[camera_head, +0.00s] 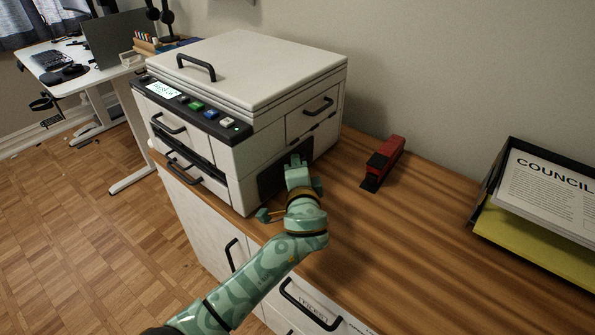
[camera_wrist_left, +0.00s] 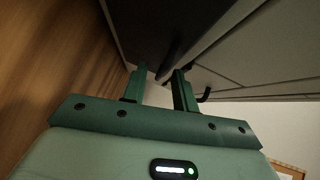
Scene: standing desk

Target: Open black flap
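The black flap (camera_head: 271,183) is a dark panel low on the right side of the white printer (camera_head: 245,85). It looks flush with the side, but my gripper covers its right part. My left gripper (camera_head: 297,163) is at the flap's right end, close in front of it. In the left wrist view, the two green fingers (camera_wrist_left: 160,80) stand apart with a gap between them. The dark panel (camera_wrist_left: 150,22) lies just past the fingertips, and a narrow dark bar (camera_wrist_left: 172,52) shows near the gap. I cannot tell whether a finger touches it. My right gripper is not in view.
The printer stands on a wooden cabinet top (camera_head: 370,235). A red and black stapler (camera_head: 382,163) lies right of my gripper. A paper tray (camera_head: 540,205) stands at the far right. Bare wood lies between the stapler and the tray.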

